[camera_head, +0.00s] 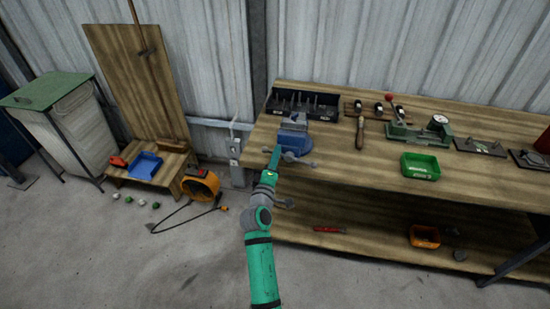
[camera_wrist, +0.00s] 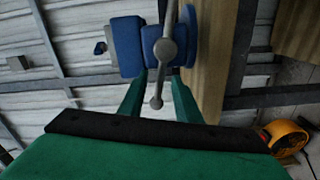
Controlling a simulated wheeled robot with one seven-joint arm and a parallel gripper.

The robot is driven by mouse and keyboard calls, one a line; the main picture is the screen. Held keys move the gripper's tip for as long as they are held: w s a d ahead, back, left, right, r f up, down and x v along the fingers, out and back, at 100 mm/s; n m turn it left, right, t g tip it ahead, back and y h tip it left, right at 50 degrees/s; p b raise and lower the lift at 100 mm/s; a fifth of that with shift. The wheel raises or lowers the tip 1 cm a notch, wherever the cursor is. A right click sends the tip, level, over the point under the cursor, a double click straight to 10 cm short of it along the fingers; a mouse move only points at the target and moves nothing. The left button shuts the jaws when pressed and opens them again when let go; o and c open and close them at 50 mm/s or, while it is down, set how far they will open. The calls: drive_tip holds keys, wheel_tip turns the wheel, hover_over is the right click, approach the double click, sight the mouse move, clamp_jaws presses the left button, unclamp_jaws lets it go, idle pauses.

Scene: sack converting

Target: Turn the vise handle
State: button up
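The blue vise (camera_head: 293,137) sits on the front left edge of the wooden workbench. Its grey handle (camera_head: 302,161) shows in front of it, just right of my green gripper (camera_head: 275,155). In the wrist view the vise (camera_wrist: 128,45) is blue, and the grey handle (camera_wrist: 166,48) is a bar with a round hub and a ball end. The fingers of my gripper (camera_wrist: 158,88) stand apart, with the lower part of the handle showing between them. I cannot tell whether either finger touches the bar.
The workbench (camera_head: 335,155) holds a black tool rack (camera_head: 302,104), a wooden-handled tool (camera_head: 360,133) and a green bin (camera_head: 420,166). Its lower shelf holds an orange bin (camera_head: 424,237). The front floor is clear.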

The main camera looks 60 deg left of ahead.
drive_tip(key=v, duration=1)
drive_tip(key=shift+s+d, duration=0.2)
drive_tip(key=shift+d, duration=0.05)
drive_tip(key=shift+w, duration=0.15)
